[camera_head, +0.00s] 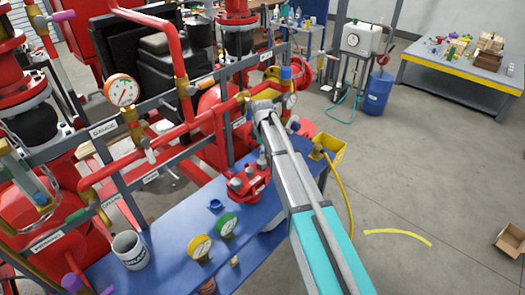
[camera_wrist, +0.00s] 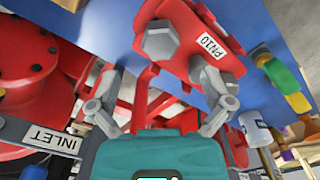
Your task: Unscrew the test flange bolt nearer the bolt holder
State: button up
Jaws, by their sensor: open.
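The red test flange (camera_head: 250,183) sits on the blue bench in the head view, with grey bolt heads on top. In the wrist view the flange (camera_wrist: 185,20) fills the top middle and carries a PN10 label. One large grey hex bolt (camera_wrist: 160,40) shows at its left and another hex bolt (camera_wrist: 203,74) at its lower right. My gripper (camera_wrist: 165,92) is open, its two grey fingers spread apart with nothing between the tips. The bolts appear beyond the fingers. In the head view my arm hides most of the gripper. I cannot tell which object is the bolt holder.
Red pipes and a grey rail (camera_head: 165,100) stand close behind the flange. A yellow bin (camera_head: 328,152) is right of my arm.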

aim_at(263, 162)
jog(key=shift+f+b, duration=3.15)
jog(key=shift+f, duration=0.25)
jog(key=c, duration=1.2)
jog(key=shift+n, duration=0.3)
jog(key=n, duration=1)
jog(key=shift+s, duration=0.1)
jog(key=shift+n, duration=2.2)
